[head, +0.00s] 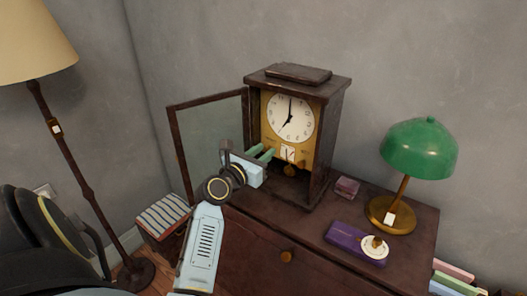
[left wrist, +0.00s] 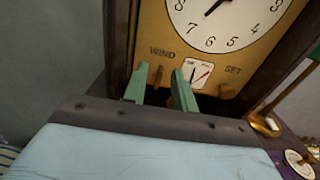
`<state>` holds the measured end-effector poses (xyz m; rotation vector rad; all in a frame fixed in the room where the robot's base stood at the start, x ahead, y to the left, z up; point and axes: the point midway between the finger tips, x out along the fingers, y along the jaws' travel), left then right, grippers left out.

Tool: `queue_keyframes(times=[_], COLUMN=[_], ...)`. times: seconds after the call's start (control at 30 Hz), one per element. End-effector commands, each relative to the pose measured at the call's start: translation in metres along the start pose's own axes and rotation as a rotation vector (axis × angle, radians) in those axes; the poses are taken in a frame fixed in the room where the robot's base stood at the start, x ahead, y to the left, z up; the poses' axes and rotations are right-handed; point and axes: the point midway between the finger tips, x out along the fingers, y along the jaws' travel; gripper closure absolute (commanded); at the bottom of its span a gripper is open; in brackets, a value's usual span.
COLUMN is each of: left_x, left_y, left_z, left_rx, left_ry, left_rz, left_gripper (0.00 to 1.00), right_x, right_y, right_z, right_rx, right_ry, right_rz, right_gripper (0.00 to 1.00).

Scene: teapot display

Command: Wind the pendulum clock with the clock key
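The pendulum clock (head: 330,113) stands on a dark wooden cabinet, its glass door (head: 212,135) swung open to the left. Its white dial (head: 289,118) also shows in the left wrist view (left wrist: 226,20). Below the dial, a brass panel (left wrist: 150,30) reads WIND and SET around a small gauge (left wrist: 197,74). My left gripper (head: 264,156) is in front of this panel, its green fingers apart near the WIND side. A brown peg-like piece (left wrist: 157,76) shows between the fingertips; I cannot tell whether they touch it. I cannot make out the clock key for certain. My right gripper is not in view.
On the cabinet (head: 262,222), right of the clock, are a small purplish box (head: 346,188), a green-shaded lamp (head: 418,150) and a purple case (head: 345,236) bearing a white disc with a brass knob (head: 375,246). A floor lamp (head: 72,158) and striped stool (head: 163,214) stand left.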

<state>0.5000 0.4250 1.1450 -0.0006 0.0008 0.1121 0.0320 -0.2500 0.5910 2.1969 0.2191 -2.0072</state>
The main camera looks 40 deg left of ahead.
Motion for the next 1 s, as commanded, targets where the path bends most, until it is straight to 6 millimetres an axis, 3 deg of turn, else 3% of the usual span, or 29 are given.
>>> queue_keyframes(times=[0.37, 0.6, 1.0], left_x=[0.0062, 0.0059, 0.0058], left_y=[-0.0004, -0.0003, -0.0008], left_z=[0.0001, 0.0001, 0.0003], left_rx=[0.000, 0.000, 0.036], left_ry=[0.000, 0.000, 0.001], left_rz=[-0.001, -0.001, -0.001], left_gripper=[0.73, 1.00, 1.00], right_x=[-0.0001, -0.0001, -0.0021], right_y=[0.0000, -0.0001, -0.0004], right_z=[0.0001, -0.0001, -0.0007], right_rx=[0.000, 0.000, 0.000], right_ry=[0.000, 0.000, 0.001], right_rz=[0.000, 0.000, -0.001], right_gripper=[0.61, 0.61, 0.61])
